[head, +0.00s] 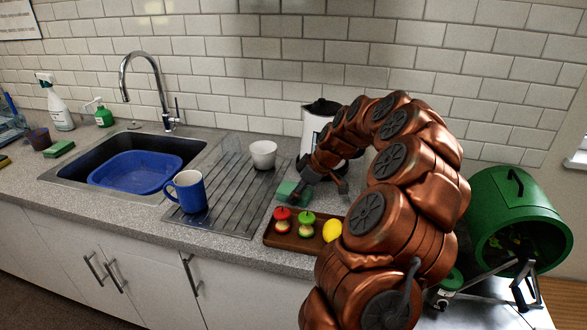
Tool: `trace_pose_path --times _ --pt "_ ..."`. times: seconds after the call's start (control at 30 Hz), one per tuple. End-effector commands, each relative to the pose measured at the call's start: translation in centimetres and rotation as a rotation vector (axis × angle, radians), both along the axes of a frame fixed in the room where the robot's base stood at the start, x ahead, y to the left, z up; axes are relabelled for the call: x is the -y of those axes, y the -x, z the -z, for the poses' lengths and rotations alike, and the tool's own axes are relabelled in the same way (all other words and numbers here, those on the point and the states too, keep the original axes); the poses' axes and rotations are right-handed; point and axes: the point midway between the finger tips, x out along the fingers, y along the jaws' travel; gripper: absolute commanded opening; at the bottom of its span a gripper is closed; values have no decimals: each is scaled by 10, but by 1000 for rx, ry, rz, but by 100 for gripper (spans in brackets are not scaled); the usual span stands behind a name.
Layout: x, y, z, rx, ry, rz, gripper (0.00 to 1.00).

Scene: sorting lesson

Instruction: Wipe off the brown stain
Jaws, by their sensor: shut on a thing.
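My gripper (300,194) is shut on a green sponge (287,189) and holds it close over the counter, just right of the ridged drainboard. I cannot tell whether the sponge touches the surface. I cannot make out a brown stain in this view; the sponge, gripper and arm cover part of the counter there.
A brown tray (271,240) with two apple cores and a lemon (332,230) lies in front of my gripper. A blue mug (188,193) and white cup (263,154) stand on the drainboard (225,207). A kettle (315,117) stands behind; a green drum (519,208) is right.

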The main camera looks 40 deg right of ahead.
Motion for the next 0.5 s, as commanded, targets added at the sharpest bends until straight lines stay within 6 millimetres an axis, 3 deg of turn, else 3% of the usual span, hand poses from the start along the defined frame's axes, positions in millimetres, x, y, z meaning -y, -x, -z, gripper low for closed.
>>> trace_pose_path --times 0.03,0.17,0.5 --pt "-3 -1 4 0 0 -1 22" --pt "-2 -2 -20 5 5 0 22" --pt "-3 -2 -48 2 1 -1 22"
